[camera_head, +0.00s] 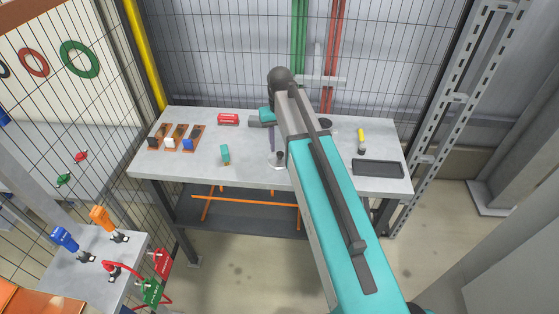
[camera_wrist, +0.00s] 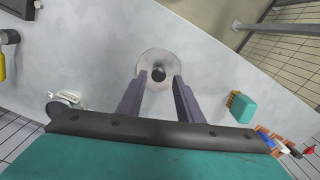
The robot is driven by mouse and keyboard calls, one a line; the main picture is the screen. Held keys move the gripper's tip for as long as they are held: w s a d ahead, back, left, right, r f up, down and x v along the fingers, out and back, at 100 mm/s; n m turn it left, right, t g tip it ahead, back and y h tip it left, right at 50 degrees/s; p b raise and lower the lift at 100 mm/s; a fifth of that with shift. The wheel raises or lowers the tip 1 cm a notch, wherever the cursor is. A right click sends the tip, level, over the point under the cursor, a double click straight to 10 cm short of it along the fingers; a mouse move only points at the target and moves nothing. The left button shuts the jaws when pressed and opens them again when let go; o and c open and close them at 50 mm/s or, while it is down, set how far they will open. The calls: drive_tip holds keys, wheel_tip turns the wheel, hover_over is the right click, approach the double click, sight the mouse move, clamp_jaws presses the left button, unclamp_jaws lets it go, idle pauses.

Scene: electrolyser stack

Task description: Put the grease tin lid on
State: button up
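The grease tin lid (camera_wrist: 148,58) is a pale, shiny disc with a dark round knob (camera_wrist: 158,75) on the grey bench top. In the head view the lid (camera_head: 276,164) lies near the bench's front edge, partly hidden by my arm. My gripper (camera_wrist: 159,80) is open, its two purple fingers pointing at the lid with the knob showing between their tips. I cannot tell whether they touch it. A round container, seemingly the grease tin (camera_wrist: 66,103), stands left of the fingers in the wrist view, partly hidden. Its dark round top (camera_head: 325,122) shows behind my arm in the head view.
A teal block (camera_head: 225,153) stands left of the lid. A red box (camera_head: 228,119) and several orange-brown holders (camera_head: 181,137) are farther left. A yellow tool (camera_head: 361,140) and a black tray (camera_head: 378,168) lie on the right. Mesh fencing stands behind the bench.

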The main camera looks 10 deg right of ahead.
sight(280, 153)
idle(0.3)
drive_tip(key=shift+w+d+f+b, duration=0.1)
drive_tip(key=shift+w+f+b, duration=0.1)
drive_tip(key=shift+f+b, duration=0.5)
drive_tip(key=shift+w+f+b, duration=0.15)
drive_tip(key=shift+f+b, duration=0.25)
drive_tip(key=shift+f, duration=0.5)
drive_tip(key=shift+f+b, duration=0.55)
drive_tip(key=shift+f, duration=0.45)
drive_tip(key=shift+c, duration=0.2)
clamp_jaws()
drive_tip(key=shift+r, duration=0.15)
